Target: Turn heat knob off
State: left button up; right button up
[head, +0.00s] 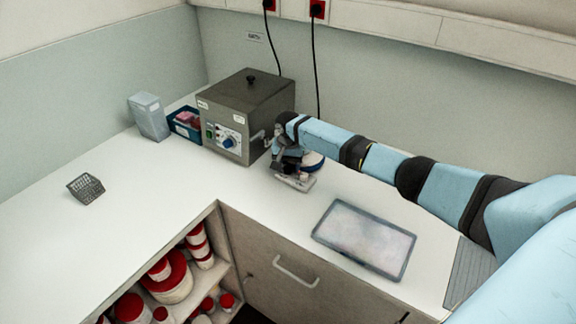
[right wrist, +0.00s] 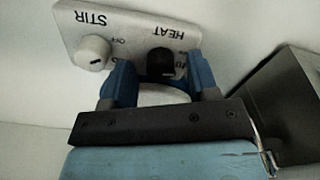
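The black heat knob (right wrist: 160,64) sits on a pale control panel (right wrist: 125,22), under the word HEAT, which reads upside down in the right wrist view. A white stir knob (right wrist: 94,52) is to its left. My right gripper (right wrist: 160,76) is open, with one blue finger to each side of the heat knob and gaps between. I cannot tell how far the fingertips reach past the knob. In the head view my right gripper (head: 284,145) is over the small stirrer unit (head: 295,182) and hides most of it. My left gripper is not in view.
A dark grey box-shaped device (head: 245,105) with its own blue knob stands close to the left of my right gripper. A flat framed tray (head: 365,238) lies on the counter to the right. A small wire basket (head: 86,187) is at left. The left counter is mostly clear.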

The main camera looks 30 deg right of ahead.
aim_at(288, 167)
jog(key=shift+r, duration=0.1)
jog(key=shift+r, duration=0.35)
notch_tip(288, 167, up, 13)
jog(key=b, duration=0.1)
